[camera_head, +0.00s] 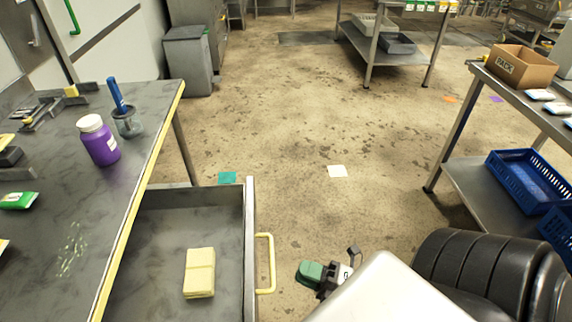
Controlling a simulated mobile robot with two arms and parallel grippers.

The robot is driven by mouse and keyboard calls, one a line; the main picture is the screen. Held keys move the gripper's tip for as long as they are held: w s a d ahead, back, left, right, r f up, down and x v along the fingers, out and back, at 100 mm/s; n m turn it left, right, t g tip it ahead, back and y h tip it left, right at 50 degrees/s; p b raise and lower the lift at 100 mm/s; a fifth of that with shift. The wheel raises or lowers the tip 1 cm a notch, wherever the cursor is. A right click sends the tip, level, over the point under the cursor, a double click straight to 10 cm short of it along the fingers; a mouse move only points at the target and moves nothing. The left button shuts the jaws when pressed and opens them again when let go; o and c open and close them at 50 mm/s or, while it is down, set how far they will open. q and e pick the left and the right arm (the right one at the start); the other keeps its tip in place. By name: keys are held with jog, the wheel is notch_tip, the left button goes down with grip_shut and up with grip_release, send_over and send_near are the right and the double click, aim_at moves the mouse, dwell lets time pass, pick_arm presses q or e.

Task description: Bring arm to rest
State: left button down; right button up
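My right arm comes in from the lower right, with a white link and a black ribbed joint. My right gripper (332,270) is at the bottom centre, just right of the yellow handle (266,263) of an open drawer (222,223), with a visible gap between them. The gripper shows dark parts and a green part; whether its fingers are apart or hold anything is unclear. A pale yellow folded stack (199,272) lies in the drawer. My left gripper is not in view.
The left worktable carries a purple bottle (99,140), a cup (127,121) with a blue-handled tool, and a green packet (18,201). A right shelf holds a cardboard box (522,67) and blue crates (529,181). A grey bin (188,62) stands behind.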

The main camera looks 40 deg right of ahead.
jog(key=shift+v, duration=1.1)
